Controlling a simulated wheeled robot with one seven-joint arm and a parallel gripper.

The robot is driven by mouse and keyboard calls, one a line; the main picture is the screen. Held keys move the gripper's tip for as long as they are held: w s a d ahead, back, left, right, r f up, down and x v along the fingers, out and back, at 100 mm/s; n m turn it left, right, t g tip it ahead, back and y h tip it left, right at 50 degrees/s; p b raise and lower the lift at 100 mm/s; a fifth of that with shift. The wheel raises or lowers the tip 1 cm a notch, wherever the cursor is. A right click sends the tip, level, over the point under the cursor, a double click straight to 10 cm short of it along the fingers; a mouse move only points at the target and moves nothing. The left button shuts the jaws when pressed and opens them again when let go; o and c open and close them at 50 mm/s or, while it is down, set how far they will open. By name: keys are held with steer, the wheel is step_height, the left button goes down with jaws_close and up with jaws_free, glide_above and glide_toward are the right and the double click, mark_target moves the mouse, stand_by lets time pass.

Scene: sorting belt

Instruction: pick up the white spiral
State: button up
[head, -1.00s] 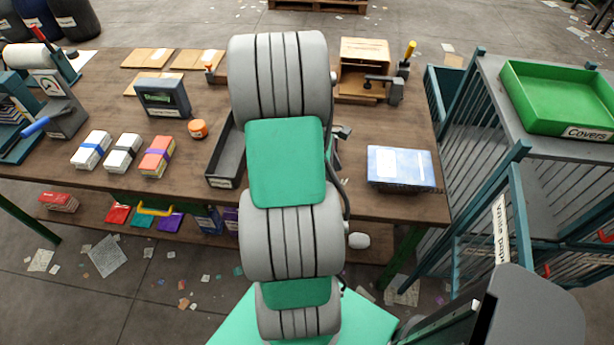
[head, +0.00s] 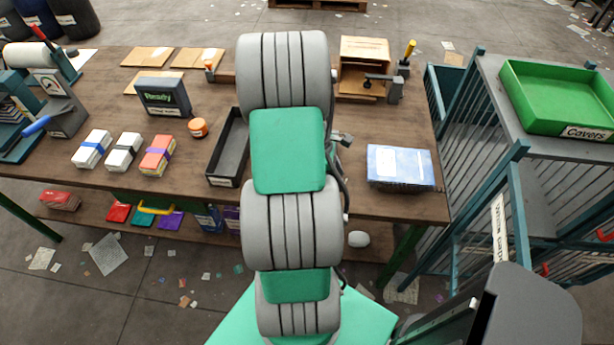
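I cannot make out a white spiral anywhere in the head view. My own arm, with grey ribbed joints and green covers, stands up through the middle of the picture and hides part of the table behind it. A small grey metal part shows just right of the arm, above the table; it may belong to my gripper, but its fingers are hidden. Whether it is open or holds anything does not show.
A long dark tray (head: 223,181) lies left of my arm on the wooden table (head: 400,215). Banded card stacks (head: 123,152), an orange jar (head: 198,127) and a "Ready" display (head: 162,98) stand further left. A blue-white stack (head: 400,167) lies right. A green "Covers" bin (head: 560,95) stands far right.

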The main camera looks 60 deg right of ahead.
jaws_close()
stand_by(0.3)
stand_by(0.4)
